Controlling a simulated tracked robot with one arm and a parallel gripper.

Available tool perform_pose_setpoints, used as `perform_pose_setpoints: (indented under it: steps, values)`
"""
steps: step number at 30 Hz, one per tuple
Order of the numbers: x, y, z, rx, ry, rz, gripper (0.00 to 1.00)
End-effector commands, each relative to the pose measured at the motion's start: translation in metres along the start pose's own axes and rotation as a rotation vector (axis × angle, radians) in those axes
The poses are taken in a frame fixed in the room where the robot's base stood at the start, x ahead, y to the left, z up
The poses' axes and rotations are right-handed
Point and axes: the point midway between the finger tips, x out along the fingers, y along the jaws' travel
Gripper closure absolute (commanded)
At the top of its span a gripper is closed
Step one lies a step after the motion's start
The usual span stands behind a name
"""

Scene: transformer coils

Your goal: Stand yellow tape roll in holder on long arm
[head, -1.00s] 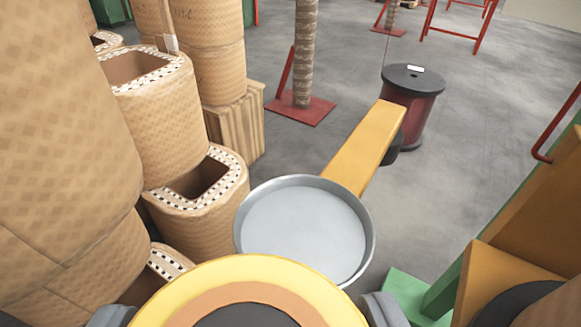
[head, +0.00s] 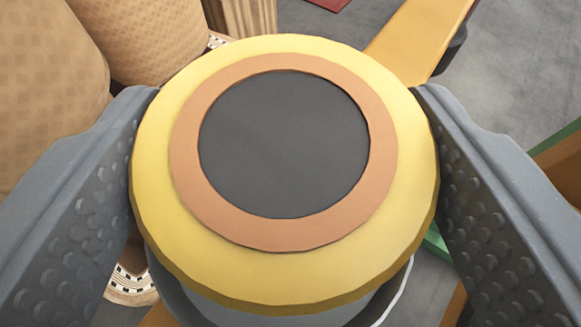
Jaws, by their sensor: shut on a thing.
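The yellow tape roll (head: 285,268) fills the middle of the head view, with an orange-brown core ring and a dark grey centre. My gripper (head: 285,165) is shut on it, with one grey finger at each side. The round grey metal holder (head: 395,292) shows only as a thin rim and a bit of wall below the roll. The roll hides most of it, and I cannot tell whether the roll sits inside it or just above it. The long orange-yellow arm (head: 420,38) runs away from behind the roll to the upper right.
Tan wrapped coils (head: 45,80) crowd the left side, close to my left finger. A slatted wooden block (head: 248,16) stands behind the roll. Orange and green frame parts (head: 560,165) lie at the right edge. Grey floor (head: 520,70) is open at the upper right.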

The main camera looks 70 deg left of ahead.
Motion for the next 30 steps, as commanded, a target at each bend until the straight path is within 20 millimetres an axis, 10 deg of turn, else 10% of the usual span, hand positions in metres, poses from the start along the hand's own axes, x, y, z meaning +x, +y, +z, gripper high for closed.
perform_pose_setpoints:
  steps: [12,13,15,30]
  values:
    - [0.004,0.0,0.011,0.0,0.002,0.001,0.61]
    - [0.004,0.0,0.011,-0.001,0.002,0.001,0.3]
    - [0.004,0.0,0.011,-0.001,0.002,0.001,0.14]
    - [-0.013,0.001,0.009,-0.001,0.002,0.001,0.14]
